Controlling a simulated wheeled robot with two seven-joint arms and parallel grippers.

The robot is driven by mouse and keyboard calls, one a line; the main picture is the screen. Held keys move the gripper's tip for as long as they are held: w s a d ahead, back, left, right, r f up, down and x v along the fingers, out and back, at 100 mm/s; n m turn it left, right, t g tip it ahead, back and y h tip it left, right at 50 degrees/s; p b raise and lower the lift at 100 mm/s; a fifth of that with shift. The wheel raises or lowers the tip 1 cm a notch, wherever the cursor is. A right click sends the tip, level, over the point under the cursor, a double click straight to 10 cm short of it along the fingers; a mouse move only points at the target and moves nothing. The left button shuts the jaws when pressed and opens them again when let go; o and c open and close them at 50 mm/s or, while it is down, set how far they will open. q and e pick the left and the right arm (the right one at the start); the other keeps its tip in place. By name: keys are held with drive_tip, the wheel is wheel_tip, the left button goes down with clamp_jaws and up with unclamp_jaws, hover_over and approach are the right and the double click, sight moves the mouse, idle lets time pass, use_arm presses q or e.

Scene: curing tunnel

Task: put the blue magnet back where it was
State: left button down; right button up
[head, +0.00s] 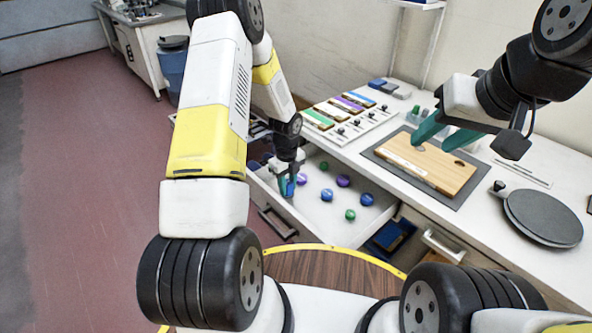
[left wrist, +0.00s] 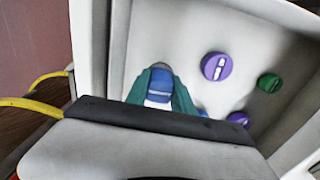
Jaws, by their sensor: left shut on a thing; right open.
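My left gripper (head: 287,183) is low in the open white drawer (head: 312,212), near its left side. It is shut on a blue magnet (head: 290,189), which shows between the teal fingertips in the left wrist view (left wrist: 160,84). I cannot tell whether this magnet touches the drawer floor. Two other blue magnets (head: 327,195) (head: 366,199) lie in the drawer, with purple ones (head: 343,180) (head: 301,179) and green ones (head: 323,166) (head: 350,215). A purple magnet (left wrist: 216,66) is right of the fingers in the left wrist view. My right gripper (head: 443,132) is open and empty above a wooden board (head: 440,172).
The board lies on a dark mat (head: 383,160) on the white worktop. A round dark plate (head: 543,217) is at the right. A rack of coloured strips (head: 340,125) stands behind the drawer. A lower compartment (head: 388,235) holds a blue item.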

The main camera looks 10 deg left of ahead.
use_arm(q)
drive_tip(key=shift+f, duration=0.75)
drive_tip(key=shift+f, duration=0.1)
drive_tip(key=c, duration=1.1)
unclamp_jaws()
